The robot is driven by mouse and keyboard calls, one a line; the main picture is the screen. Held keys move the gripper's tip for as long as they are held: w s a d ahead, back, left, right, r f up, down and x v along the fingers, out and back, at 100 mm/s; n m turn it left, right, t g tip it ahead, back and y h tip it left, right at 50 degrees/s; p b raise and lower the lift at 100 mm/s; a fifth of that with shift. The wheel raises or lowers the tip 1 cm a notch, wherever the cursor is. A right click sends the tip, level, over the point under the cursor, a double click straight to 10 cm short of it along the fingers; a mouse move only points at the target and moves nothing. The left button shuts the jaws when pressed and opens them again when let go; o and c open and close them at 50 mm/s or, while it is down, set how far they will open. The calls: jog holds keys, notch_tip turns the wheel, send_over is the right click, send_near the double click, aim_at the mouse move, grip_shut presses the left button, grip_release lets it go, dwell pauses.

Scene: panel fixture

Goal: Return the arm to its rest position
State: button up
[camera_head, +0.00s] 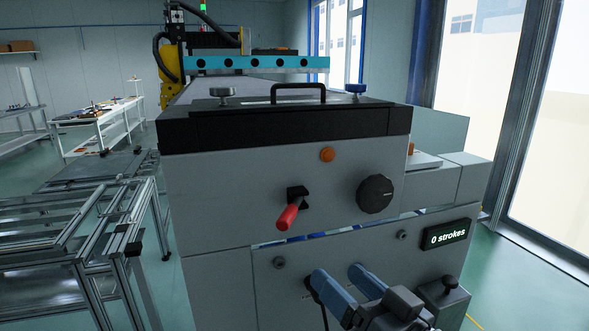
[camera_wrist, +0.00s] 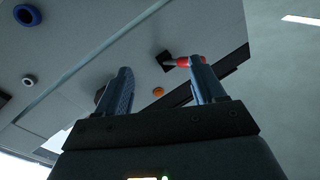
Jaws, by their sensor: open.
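My gripper (camera_head: 338,272) is low in the head view, in front of the lower front face of the grey machine (camera_head: 230,200). Its two blue-grey fingers are apart with nothing between them. In the wrist view, my gripper (camera_wrist: 160,68) points towards the panel, fingers spread. A lever with a red handle (camera_head: 288,216) sticks out of the panel, above and left of my gripper in the head view. In the wrist view the red handle (camera_wrist: 182,62) shows near the right fingertip, partly behind it. I cannot tell the gap there.
The panel carries an orange button (camera_head: 327,155), a black knob (camera_head: 374,194) and a display (camera_head: 445,235) reading "0 strokes". A small box with a black knob (camera_head: 449,286) stands right of my gripper. Metal frames (camera_head: 90,230) stand at left. Open floor shows at right.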

jog(key=s+d+f+m+h, duration=0.35)
jog(key=s+f, duration=0.35)
jog(key=s, duration=0.3)
jog(key=s+d+f+m+h, duration=0.2)
jog(key=s+d+f+h, duration=0.3)
jog(key=s, duration=0.4)
jog(key=s+d+n, duration=0.1)
jog(key=s+d, duration=0.2)
jog(key=s, duration=0.6)
jog(key=s+d+r+n+h, duration=0.1)
jog(key=s+d+n, duration=0.1)
jog(key=s, duration=0.8)
jog(key=shift+d+g, duration=0.4)
